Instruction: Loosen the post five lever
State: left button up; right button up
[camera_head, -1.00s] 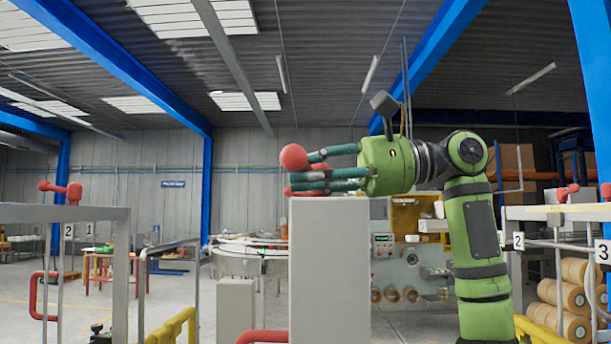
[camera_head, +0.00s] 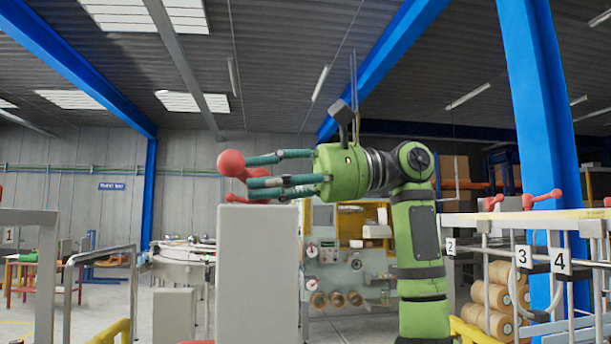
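A red lever with a ball knob (camera_head: 231,163) sits on top of a pale grey post (camera_head: 258,265) left of the picture's middle. No number shows on this post's visible face. My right gripper (camera_head: 252,172) is above the post top, its green-grey fingers pointing left at the lever. One finger is above and others below, with a gap between them. The lever arm is at the fingertips and partly hidden by them; the knob is beyond the tips. I cannot tell whether the fingers touch it. My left gripper is not in view.
A rail on the right carries number plates 2, 3 (camera_head: 523,258) and 4 (camera_head: 560,261), with more red levers (camera_head: 541,199). A lower grey box (camera_head: 174,315) stands left of the post. A blue column (camera_head: 541,150) rises behind the right rail.

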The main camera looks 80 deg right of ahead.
jog(key=v, duration=0.9)
jog(key=shift+s, duration=0.15)
